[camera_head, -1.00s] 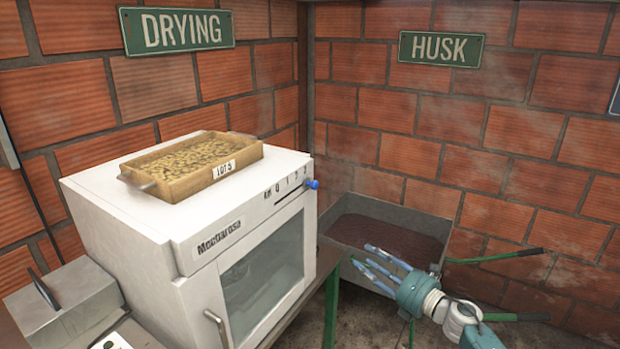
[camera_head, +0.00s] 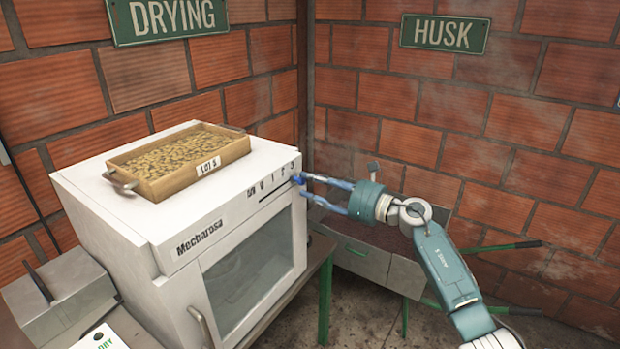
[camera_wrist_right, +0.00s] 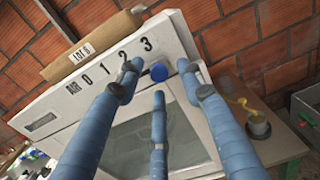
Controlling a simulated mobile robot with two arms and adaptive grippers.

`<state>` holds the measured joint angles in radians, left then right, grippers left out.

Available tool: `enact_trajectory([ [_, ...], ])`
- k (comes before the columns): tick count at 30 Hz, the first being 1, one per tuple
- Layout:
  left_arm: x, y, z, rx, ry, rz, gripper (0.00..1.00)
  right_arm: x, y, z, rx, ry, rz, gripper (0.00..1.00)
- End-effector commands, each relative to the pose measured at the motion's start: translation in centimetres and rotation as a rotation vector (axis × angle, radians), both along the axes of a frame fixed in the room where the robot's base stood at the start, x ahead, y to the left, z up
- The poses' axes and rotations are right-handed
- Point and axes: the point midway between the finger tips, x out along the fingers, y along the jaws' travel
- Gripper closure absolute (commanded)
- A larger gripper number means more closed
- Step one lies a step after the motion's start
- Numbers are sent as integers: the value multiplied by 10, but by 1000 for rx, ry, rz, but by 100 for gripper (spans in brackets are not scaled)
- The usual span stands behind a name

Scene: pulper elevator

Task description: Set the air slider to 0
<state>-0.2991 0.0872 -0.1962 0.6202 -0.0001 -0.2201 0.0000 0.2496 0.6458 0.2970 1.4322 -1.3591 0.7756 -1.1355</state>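The white dryer (camera_head: 135,225) marked "Mecharosa" stands on the left. On its upper front edge is the air slider, a dark slot with a scale marked AIR 0 1 2 3. Its blue knob (camera_head: 297,179) is at the right end, by the 3; it also shows in the right wrist view (camera_wrist_right: 158,72). My right gripper (camera_head: 304,185) reaches in from the right with its fingertips at the knob. In the right wrist view its blue fingers are spread, with the knob between the tips; contact cannot be told. My left gripper is out of view.
A wooden tray (camera_head: 168,191) labelled LOT 5 lies on the dryer. A metal husk bin (camera_head: 360,257) with green handles stands behind my right arm. A grey metal box (camera_head: 60,300) is at the lower left. Brick walls close the back.

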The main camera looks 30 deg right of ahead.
Motion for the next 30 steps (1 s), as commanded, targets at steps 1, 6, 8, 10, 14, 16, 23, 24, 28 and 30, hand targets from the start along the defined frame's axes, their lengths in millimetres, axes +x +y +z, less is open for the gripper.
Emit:
enact_trajectory([
  [1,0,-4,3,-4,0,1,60,5,3,2,3,-1,1,62],
  [6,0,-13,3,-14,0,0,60,10,5,0,0,0,1,62],
  [8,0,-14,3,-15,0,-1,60,10,5,0,0,0,1,62],
  [10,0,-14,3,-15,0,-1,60,10,5,0,0,0,1,62],
  [14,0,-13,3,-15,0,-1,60,10,5,0,0,0,1,72],
  [16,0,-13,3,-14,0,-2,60,10,5,0,1,0,1,86],
  [23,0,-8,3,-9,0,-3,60,10,5,1,2,-1,1,100],
  [24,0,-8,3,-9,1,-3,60,9,5,1,1,-2,1,100],
  [28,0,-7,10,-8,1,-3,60,5,17,2,-2,0,3,100],
  [30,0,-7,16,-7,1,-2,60,-2,33,2,-3,3,5,100],
])
